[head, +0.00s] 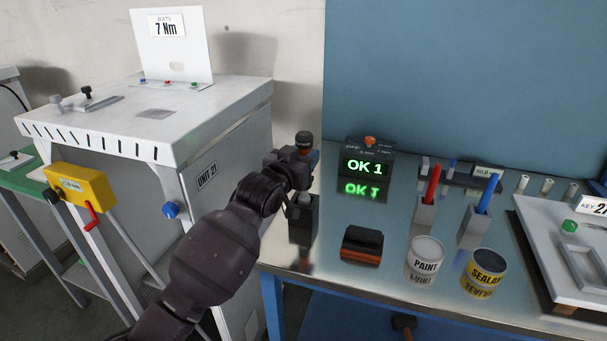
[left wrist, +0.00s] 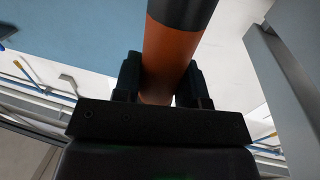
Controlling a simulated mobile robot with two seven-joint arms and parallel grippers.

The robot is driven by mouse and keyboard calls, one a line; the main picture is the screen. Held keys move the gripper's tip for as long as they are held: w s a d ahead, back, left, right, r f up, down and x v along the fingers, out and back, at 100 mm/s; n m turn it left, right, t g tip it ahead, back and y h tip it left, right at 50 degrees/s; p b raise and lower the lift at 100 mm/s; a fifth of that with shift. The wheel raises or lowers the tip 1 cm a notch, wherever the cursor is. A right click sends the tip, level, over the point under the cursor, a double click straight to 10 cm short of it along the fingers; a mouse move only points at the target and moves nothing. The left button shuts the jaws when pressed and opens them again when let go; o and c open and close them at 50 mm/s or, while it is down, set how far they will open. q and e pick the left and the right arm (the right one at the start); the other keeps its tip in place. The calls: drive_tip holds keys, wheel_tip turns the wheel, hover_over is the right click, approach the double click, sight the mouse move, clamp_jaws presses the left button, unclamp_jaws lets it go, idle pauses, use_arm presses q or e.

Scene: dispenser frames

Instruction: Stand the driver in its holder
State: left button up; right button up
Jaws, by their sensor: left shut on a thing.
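The driver shows in the left wrist view as an orange cylinder (left wrist: 168,60) with a black end, between my two dark fingers. In the head view its dark top (head: 304,139) stands above my left gripper (head: 302,165), roughly upright. My left gripper is shut on the driver. Below the gripper, at the left end of the metal bench, is a grey block (head: 305,212) that looks like the holder; my arm partly covers it. The driver's lower end is hidden, so I cannot tell whether it is in the block. My right gripper is not in view.
On the bench (head: 330,255) stand a display reading OK 1 (head: 365,167), an orange-and-black block (head: 361,245), a paint can (head: 425,258), a sealant can (head: 484,270), and red (head: 433,184) and blue (head: 488,193) markers in stands. A white cabinet (head: 150,115) stands left.

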use_arm(q)
wheel_tip(320, 180, down, 4)
drive_tip(key=shift+f, duration=0.2)
drive_tip(key=o, duration=1)
drive_tip(key=shift+f+b, duration=0.15)
drive_tip(key=shift+b, duration=0.15)
drive_tip(key=shift+s+a, duration=0.2)
drive_tip(key=shift+s, duration=0.1)
drive_tip(key=p+v, duration=0.1)
drive_tip(key=v, duration=1)
drive_tip(key=shift+s, duration=0.15)
